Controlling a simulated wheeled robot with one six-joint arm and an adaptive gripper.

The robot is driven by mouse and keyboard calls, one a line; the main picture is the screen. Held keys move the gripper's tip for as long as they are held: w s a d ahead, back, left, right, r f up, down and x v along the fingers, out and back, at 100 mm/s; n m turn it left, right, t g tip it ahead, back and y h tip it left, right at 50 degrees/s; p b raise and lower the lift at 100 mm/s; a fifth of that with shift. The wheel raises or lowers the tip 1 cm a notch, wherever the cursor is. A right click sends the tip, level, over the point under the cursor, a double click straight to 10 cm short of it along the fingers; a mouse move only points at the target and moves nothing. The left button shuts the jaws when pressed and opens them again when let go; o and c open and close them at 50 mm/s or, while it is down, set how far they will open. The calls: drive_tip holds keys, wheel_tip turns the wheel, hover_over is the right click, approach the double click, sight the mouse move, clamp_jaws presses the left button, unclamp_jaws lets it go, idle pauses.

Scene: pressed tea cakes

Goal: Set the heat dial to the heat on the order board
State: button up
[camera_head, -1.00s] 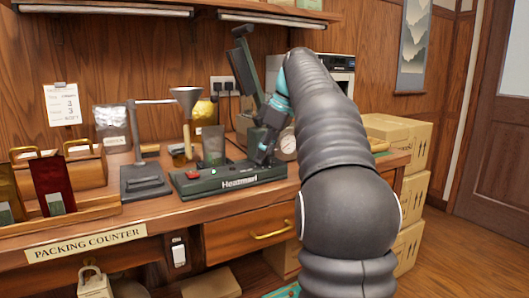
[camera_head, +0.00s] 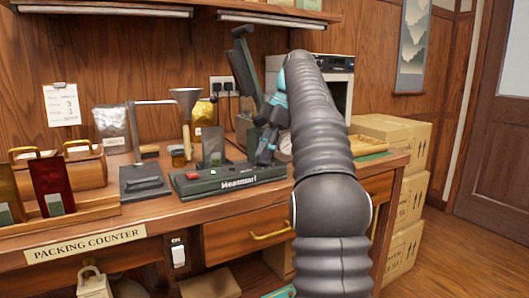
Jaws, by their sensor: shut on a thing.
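The order board (camera_head: 62,104) is a white sheet clipped to the wall at the left. A 3 shows on its lines, but the rest is too small to read. The dark green heat sealer (camera_head: 228,182), with a red button (camera_head: 191,176), lies on the counter. My gripper (camera_head: 264,157) points down at the sealer's right end, its fingers shut on what appears to be the heat dial. The dial itself is hidden behind the fingers, so its setting cannot be read.
A funnel stand (camera_head: 140,181) and a grey pouch (camera_head: 213,146) stand left of my gripper. A wooden rack (camera_head: 88,212) with a red pouch (camera_head: 52,184) is at the left. Cartons (camera_head: 400,130) are stacked at the right. The floor there is clear.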

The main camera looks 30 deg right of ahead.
drive_tip(key=shift+f, duration=0.2)
drive_tip(key=o, duration=1.1)
drive_tip(key=shift+o, duration=0.2)
drive_tip(key=shift+r, duration=0.1)
